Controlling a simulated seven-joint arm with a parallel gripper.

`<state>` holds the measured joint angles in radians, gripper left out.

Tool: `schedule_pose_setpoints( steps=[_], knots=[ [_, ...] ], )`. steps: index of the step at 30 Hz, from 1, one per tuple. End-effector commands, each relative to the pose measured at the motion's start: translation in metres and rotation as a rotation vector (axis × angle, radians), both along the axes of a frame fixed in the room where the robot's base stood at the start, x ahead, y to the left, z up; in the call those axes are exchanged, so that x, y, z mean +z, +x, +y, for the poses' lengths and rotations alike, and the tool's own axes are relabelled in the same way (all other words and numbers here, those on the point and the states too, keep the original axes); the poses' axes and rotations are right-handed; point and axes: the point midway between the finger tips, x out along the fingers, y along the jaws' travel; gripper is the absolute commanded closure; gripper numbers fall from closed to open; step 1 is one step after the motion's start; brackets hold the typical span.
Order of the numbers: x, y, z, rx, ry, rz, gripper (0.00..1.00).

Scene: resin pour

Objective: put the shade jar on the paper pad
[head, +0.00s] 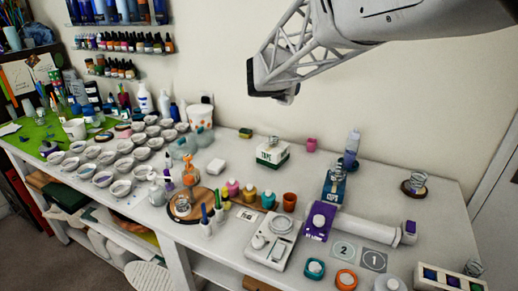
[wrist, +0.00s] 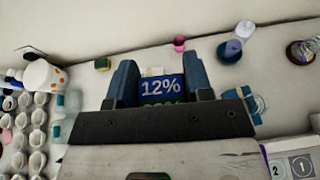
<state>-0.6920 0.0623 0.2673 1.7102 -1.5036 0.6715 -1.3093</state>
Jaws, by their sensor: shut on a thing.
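In the wrist view my gripper (wrist: 162,84) has its two blue-grey fingers closed on a blue thing marked 12% (wrist: 160,88), with green at its lower edge. It fills the gap between the fingers; its full shape is hidden, so I cannot confirm it is the shade jar. In the head view my gripper (head: 284,95) is high above the back of the table, and what it holds is not clear there. Flat grey squares numbered 2 (head: 344,250) and 1 (head: 374,260) lie at the front right. I cannot tell which thing is the paper pad.
A white-and-green box (head: 272,154) stands below my gripper. A white scale (head: 272,242) and purple box (head: 319,221) stand in front. Small coloured pots (head: 250,192) stand in a row. Many white cups (head: 124,165) fill the left. The table's back right is fairly clear.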

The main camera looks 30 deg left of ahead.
Motion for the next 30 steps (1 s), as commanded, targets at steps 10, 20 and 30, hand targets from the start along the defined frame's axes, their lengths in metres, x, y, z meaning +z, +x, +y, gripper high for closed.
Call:
schedule_pose_setpoints(
  steps=[10,20,30],
  knots=[
    [0.0,0.015,0.05,0.22,0.008,0.013,0.79],
    [0.001,0.023,0.125,0.57,0.01,0.024,0.79],
    [0.001,0.014,0.191,0.937,0.002,0.025,0.79]
  ],
)
